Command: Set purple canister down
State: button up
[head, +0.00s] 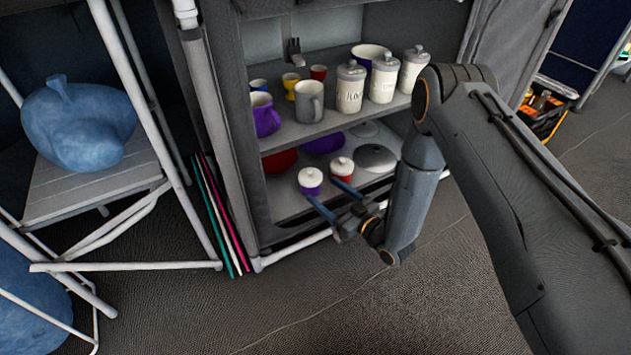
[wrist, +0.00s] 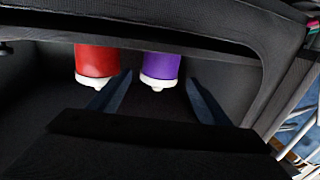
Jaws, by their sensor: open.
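The purple canister (head: 311,184) with a white lid stands upright on the lower shelf (head: 285,207) of the cabinet, near its front. My gripper (head: 321,189) reaches in from the front right with its two blue fingers apart. In the wrist view, which looks upside down, the purple canister (wrist: 161,66) appears between the spread fingers (wrist: 160,82), with a gap on each side. I see no finger closed on it. Its base is hard to see.
A red canister (head: 342,168) with a white lid stands just right of the purple one, close to a finger; it also shows in the wrist view (wrist: 94,62). A grey lid (head: 375,157) and bowls lie behind. Mugs and several white canisters fill the upper shelf (head: 330,122).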

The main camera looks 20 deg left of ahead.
jog(key=p+v, duration=0.1)
jog(key=v, duration=0.4)
dwell(0.4)
